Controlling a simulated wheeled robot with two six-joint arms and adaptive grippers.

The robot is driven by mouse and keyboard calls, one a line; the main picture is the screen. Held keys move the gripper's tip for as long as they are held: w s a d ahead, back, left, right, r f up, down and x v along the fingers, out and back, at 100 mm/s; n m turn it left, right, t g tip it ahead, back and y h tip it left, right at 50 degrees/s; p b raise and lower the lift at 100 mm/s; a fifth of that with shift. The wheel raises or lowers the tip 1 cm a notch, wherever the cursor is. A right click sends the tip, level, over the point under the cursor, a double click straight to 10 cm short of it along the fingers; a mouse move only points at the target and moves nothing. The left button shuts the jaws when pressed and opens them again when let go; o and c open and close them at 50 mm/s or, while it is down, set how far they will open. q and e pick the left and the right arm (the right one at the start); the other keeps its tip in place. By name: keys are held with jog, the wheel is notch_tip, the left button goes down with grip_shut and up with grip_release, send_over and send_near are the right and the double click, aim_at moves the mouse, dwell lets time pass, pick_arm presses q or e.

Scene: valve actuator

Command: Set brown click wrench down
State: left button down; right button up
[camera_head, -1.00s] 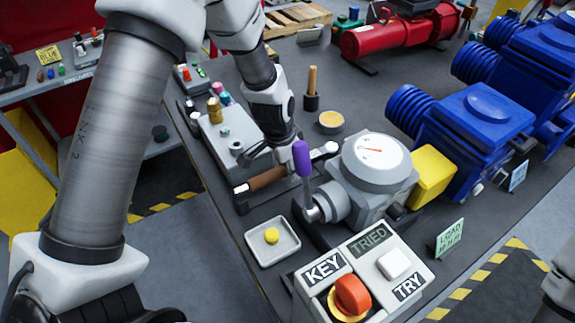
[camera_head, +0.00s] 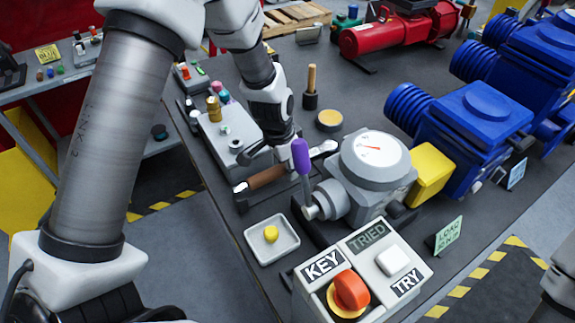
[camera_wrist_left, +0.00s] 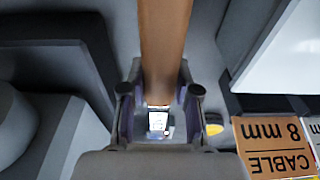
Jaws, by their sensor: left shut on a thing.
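The brown click wrench (camera_head: 267,177) has a brown handle and a metal head end toward the right. It lies low over the dark table, between the grey block and the purple-handled lever. Its left end is at a small dark bracket (camera_head: 241,197); I cannot tell whether it bears on it. My left gripper (camera_head: 281,152) reaches down from above, its fingertips partly hidden. In the left wrist view the brown handle (camera_wrist_left: 163,45) runs between the fingers of my left gripper (camera_wrist_left: 158,92), which is shut on it.
A purple-handled lever (camera_head: 301,158) and a grey dial gauge (camera_head: 372,160) stand close on the right. A grey block with fittings (camera_head: 212,140) is on the left. A white dish (camera_head: 287,245) and the KEY/TRY box (camera_head: 345,255) are in front. Blue pumps (camera_head: 470,125) fill the right.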

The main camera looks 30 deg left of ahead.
aim_at(280, 167)
pick_arm(q)
jog(key=shift+f+b, duration=1)
jog(key=shift+f, duration=0.2)
dwell(0.4)
jog(key=c, duration=0.8)
grip_release()
jog(key=shift+r, duration=0.1)
jog(key=shift+o, duration=0.2)
jog(key=shift+s, duration=0.1)
jog(key=shift+r, duration=0.4)
jog(key=r, duration=0.3)
jog(key=s+r, duration=0.1)
jog(key=r, duration=0.3)
jog(key=a+r, duration=0.1)
jog(key=r, duration=0.3)
jog(key=shift+s, duration=0.35)
